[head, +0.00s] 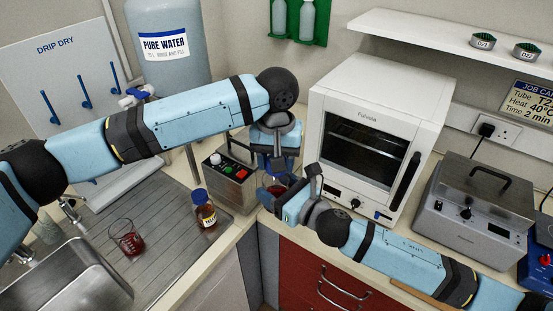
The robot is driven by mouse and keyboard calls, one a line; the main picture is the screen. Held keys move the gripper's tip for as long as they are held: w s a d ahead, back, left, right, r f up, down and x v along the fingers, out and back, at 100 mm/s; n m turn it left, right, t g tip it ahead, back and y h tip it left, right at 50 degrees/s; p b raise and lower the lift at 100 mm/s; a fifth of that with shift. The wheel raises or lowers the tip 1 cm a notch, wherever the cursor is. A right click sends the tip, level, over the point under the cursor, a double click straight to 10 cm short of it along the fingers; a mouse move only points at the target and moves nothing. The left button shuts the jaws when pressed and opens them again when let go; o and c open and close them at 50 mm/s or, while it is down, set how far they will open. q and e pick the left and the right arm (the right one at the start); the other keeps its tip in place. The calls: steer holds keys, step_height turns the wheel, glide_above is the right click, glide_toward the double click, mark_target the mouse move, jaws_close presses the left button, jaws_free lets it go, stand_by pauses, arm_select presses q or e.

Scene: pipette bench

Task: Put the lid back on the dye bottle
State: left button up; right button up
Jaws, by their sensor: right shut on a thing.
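My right gripper (283,192) reaches up from the lower right, in front of the white oven. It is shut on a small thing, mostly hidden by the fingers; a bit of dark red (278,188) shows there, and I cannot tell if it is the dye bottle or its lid. My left gripper (277,170) points down from above, close over the right one. Its fingertips overlap the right gripper, so its opening and anything in it are hidden. A brown bottle (206,216) with a blue cap and a yellow-edged label stands upright on the drainboard, left of both grippers.
A glass beaker (127,239) with red liquid stands on the drainboard (165,265) beside the sink. A grey box with coloured buttons (230,182) is just left of the grippers. The white oven (375,140) is close behind, and a grey lidded bath (470,215) stands right.

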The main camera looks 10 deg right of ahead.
arm_select(q)
steer(key=m, duration=0.6)
steer(key=shift+m, duration=0.3)
steer(key=m, duration=1.2)
steer(key=shift+m, duration=0.3)
steer(key=m, duration=0.7)
steer(key=shift+w+m, duration=0.1)
steer(key=shift+m, duration=0.2)
steer(key=o, duration=1.1)
step_height(320, 180, up, 12)
